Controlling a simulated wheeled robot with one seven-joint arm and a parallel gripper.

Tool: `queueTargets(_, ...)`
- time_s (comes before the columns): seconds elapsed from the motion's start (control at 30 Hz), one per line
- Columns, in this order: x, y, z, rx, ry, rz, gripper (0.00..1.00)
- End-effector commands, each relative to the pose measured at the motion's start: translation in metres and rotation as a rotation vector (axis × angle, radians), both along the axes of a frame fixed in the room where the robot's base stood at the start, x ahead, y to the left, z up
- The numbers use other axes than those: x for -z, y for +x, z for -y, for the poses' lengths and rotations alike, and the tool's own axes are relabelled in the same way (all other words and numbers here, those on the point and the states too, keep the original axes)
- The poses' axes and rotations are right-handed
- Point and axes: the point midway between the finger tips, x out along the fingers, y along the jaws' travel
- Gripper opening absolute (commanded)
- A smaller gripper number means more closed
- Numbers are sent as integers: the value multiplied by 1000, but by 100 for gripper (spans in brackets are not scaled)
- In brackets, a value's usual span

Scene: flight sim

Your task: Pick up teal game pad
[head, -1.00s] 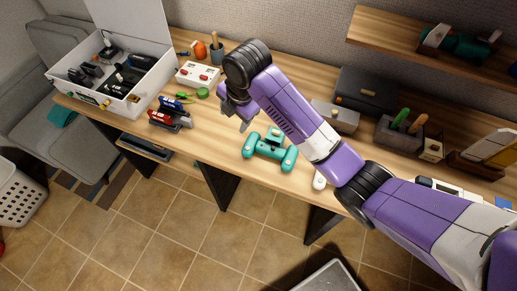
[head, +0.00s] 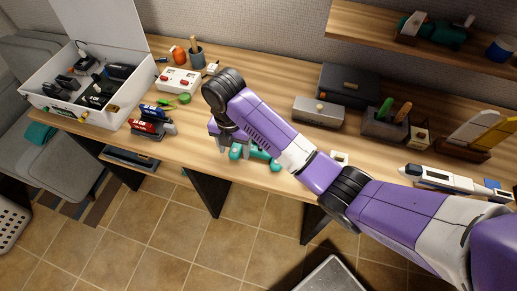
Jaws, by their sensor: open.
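The teal game pad (head: 262,154) lies on the wooden table near its front edge. My arm and gripper cover part of it, so its left part is partly hidden. My gripper (head: 231,147) points down over the left side of the game pad with its fingers apart and nothing held between them. I cannot tell whether the fingers touch the pad.
A white open box (head: 55,103) stands at the left, with a red and blue item (head: 150,126) nearer. A white box with red buttons (head: 178,80) and a pencil cup (head: 196,55) are behind. A grey box (head: 318,110) and a model rocket (head: 440,178) are right.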

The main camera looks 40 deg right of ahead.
Motion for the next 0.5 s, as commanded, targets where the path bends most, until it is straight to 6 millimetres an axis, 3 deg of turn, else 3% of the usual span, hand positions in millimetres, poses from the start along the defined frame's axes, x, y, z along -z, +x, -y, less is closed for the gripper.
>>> queueTargets(0.13, 11, -1, 0, 0, 0, -1, 60)
queueTargets(0.37, 12, -1, 0, 0, 1, -1, 58)
queueTargets(0.5, 12, -1, 0, 0, 1, -1, 31)
